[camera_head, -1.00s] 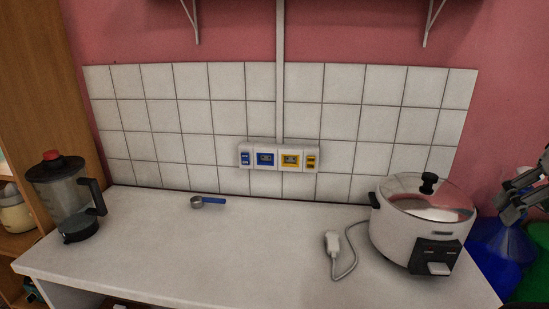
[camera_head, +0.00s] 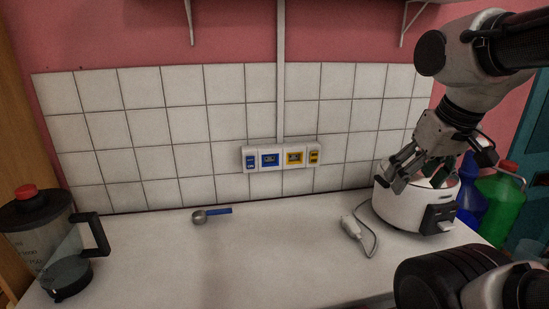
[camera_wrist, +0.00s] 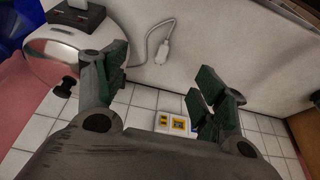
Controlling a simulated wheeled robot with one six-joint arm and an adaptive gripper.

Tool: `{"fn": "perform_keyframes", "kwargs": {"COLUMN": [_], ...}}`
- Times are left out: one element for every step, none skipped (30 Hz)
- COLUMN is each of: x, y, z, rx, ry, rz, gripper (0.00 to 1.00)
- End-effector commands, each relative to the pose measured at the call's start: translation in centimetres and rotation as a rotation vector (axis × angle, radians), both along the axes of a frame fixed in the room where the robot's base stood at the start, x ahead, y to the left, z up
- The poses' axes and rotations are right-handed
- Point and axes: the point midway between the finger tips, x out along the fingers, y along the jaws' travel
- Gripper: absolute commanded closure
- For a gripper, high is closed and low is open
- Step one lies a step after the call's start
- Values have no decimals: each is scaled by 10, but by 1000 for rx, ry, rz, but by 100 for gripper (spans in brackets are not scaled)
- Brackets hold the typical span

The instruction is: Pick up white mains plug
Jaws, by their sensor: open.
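The white mains plug (camera_head: 350,227) lies on the white counter to the left of the rice cooker (camera_head: 402,210), with its cord curving back to the cooker. In the wrist view the plug (camera_wrist: 162,51) lies beyond my fingers, in the gap between them and toward the top. My gripper (camera_head: 402,172) is above and in front of the cooker in the head view, to the right of the plug and higher than it. Its fingers are apart and empty in the wrist view (camera_wrist: 163,85). The gripper hides part of the cooker's lid.
A socket panel (camera_head: 282,157) is on the tiled wall. A blender jug (camera_head: 55,245) stands at the left. Blue and green bottles (camera_head: 500,203) stand right of the counter. The counter between scoop and plug is clear.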

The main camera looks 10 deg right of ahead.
Motion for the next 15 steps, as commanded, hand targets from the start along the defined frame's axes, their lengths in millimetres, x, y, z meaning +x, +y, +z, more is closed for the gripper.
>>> {"fn": "perform_keyframes", "kwargs": {"x": [0, 0, 0, 0, 0, 0, 0, 0, 0, 0, 1, 2, 4, 6, 9], "y": [0, 0, 0, 0, 0, 0, 0, 0, 0, 0, 0, -1, -1, -1, -1], "z": [0, 0, 0, 0, 0, 0, 0, 0, 0, -1, -3, -8, -12, -17, -24], "rx": [0, 0, 0, 0, 0, 0, 0, 0, 0, 0, -1, 0, 0, 0, 1], "ry": [0, 0, 0, 0, 0, 0, 0, 0, 2, 7, 17, 37, 59, 85, 125], "rz": [0, 0, 0, 0, 0, 0, 0, 0, 0, -1, -1, -3, -4, -5, -7], "gripper": [30, 30, 30, 30, 30, 30, 30, 34, 40, 40, 40, 40, 40, 40, 40]}}
